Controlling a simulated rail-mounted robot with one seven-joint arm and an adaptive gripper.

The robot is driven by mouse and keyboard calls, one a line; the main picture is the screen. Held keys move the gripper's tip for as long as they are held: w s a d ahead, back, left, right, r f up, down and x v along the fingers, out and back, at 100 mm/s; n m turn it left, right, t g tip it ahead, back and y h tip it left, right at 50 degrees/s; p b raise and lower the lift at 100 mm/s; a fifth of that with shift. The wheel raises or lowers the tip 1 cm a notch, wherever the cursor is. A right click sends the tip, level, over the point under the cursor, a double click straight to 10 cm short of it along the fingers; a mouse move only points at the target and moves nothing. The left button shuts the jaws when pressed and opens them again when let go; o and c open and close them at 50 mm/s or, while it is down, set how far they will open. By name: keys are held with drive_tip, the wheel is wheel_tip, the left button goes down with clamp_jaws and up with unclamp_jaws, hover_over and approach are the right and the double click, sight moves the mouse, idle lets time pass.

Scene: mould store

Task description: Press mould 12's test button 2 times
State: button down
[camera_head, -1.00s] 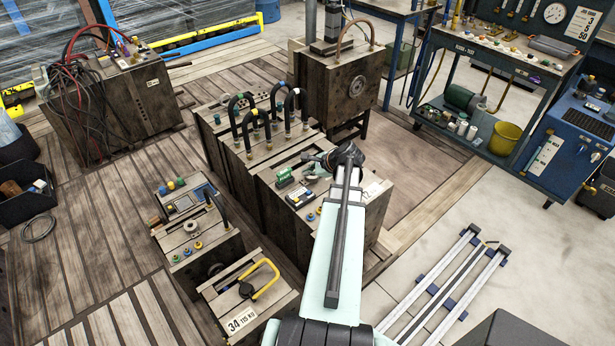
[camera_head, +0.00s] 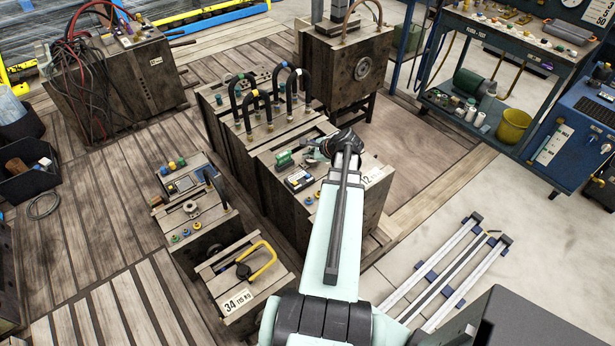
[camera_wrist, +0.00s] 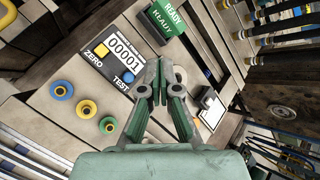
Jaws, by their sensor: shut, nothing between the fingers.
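Mould 12 is a wooden-looking block whose number plate (camera_head: 372,177) shows partly behind my arm. On its top sits a counter box (camera_head: 299,181), which also shows in the wrist view (camera_wrist: 118,55) reading 00001. The box has a yellow ZERO button (camera_wrist: 101,50) and a blue TEST button (camera_wrist: 128,77). A green READY lamp (camera_wrist: 163,20) stands beyond it. My gripper (camera_wrist: 162,68) is shut and empty over the mould's top, its fingertips just right of the TEST button in the wrist view. I cannot tell its height above the box. It also shows in the head view (camera_head: 316,152).
Yellow, blue and green fittings (camera_wrist: 84,108) stand on the mould's top at left in the wrist view. Black hoses (camera_head: 262,102) arch over the neighbouring mould. A mould marked 34 (camera_head: 238,285) stands front left. A rail frame (camera_head: 445,270) lies on the floor at right.

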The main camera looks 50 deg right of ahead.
sight(309, 176)
drive_tip(key=shift+f+b, duration=2.15)
drive_tip(key=shift+f, duration=1.6)
drive_tip(key=shift+f, duration=0.4)
drive_tip(key=shift+f+b, duration=0.4)
drive_tip(key=shift+f, duration=0.05)
drive_tip(key=shift+r, duration=0.1)
drive_tip(key=shift+r+p, duration=0.65)
drive_tip(key=shift+r, duration=0.15)
drive_tip(key=shift+r+p, duration=1.75)
drive_tip(key=shift+r, duration=0.75)
